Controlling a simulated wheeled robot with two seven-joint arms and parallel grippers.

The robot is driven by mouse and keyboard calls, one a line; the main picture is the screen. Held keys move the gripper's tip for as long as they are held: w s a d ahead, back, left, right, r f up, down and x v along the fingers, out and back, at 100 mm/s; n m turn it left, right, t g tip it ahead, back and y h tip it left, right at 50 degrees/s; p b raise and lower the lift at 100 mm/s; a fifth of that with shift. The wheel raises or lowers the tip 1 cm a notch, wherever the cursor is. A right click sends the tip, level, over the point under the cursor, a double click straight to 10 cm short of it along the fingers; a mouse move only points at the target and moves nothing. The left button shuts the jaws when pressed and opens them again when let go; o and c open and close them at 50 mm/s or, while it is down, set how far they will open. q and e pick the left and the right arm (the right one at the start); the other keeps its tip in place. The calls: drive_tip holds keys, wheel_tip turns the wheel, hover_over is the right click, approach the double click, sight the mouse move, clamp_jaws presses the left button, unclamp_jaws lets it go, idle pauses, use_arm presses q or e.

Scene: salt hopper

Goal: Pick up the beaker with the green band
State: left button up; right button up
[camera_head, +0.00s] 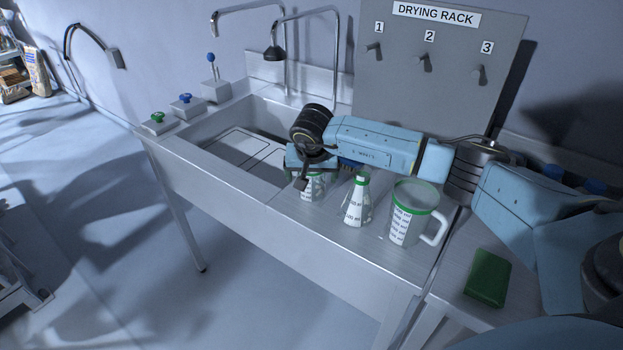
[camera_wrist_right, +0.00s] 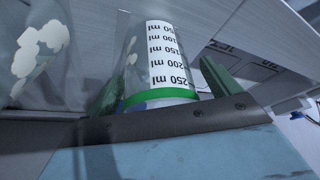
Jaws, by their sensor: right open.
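The beaker with the green band (camera_head: 315,188) stands upright on the metal counter by the sink's edge, partly hidden by my right gripper (camera_head: 303,178). In the right wrist view the clear beaker (camera_wrist_right: 160,50) shows a white millilitre scale and a green band. It lies between the two green fingers of the right gripper (camera_wrist_right: 165,85), one on each side. The fingers are open; whether either touches the glass I cannot tell. My left gripper is not in view.
A green-rimmed conical flask (camera_head: 355,205) stands right of the beaker, then a green-rimmed jug (camera_head: 405,218) with a handle. The sink (camera_head: 240,140) lies left. A grey drying rack (camera_head: 430,100) with numbered pegs stands behind. A green block (camera_head: 488,278) lies right.

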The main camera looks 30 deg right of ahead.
drive_tip(key=shift+c, duration=0.4)
drive_tip(key=c, duration=1)
drive_tip(key=shift+r, duration=0.1)
